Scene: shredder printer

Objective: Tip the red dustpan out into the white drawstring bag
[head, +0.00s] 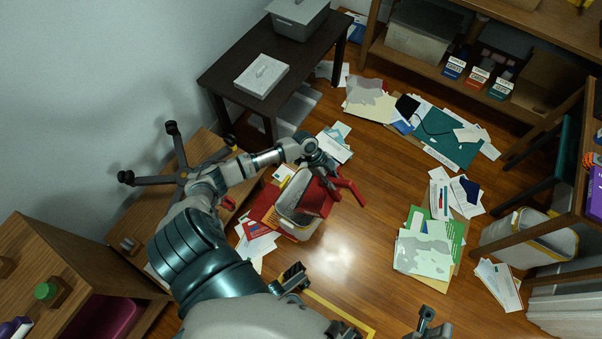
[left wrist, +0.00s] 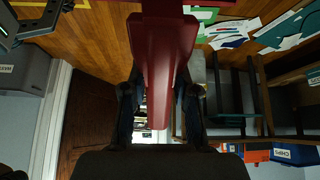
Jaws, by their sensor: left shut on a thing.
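My left gripper (head: 322,166) is shut on the red dustpan (head: 317,198) and holds it in the middle of the room. In the left wrist view the dustpan (left wrist: 165,45) fills the centre, its narrow part between the fingers of the left gripper (left wrist: 160,98). In the head view the dustpan overlaps a pale, open-topped bag (head: 292,212) low near the floor. The dustpan hides part of this bag and its inside. I cannot tell whether the two touch or whether anything is in the pan.
Papers and folders (head: 430,245) litter the wooden floor. A dark table (head: 225,78) stands behind, with a wheeled star base (head: 183,174) left of my arm. A pale bin with a yellow rim (head: 530,240) stands at right by the shelves. Bare floor lies right of the dustpan.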

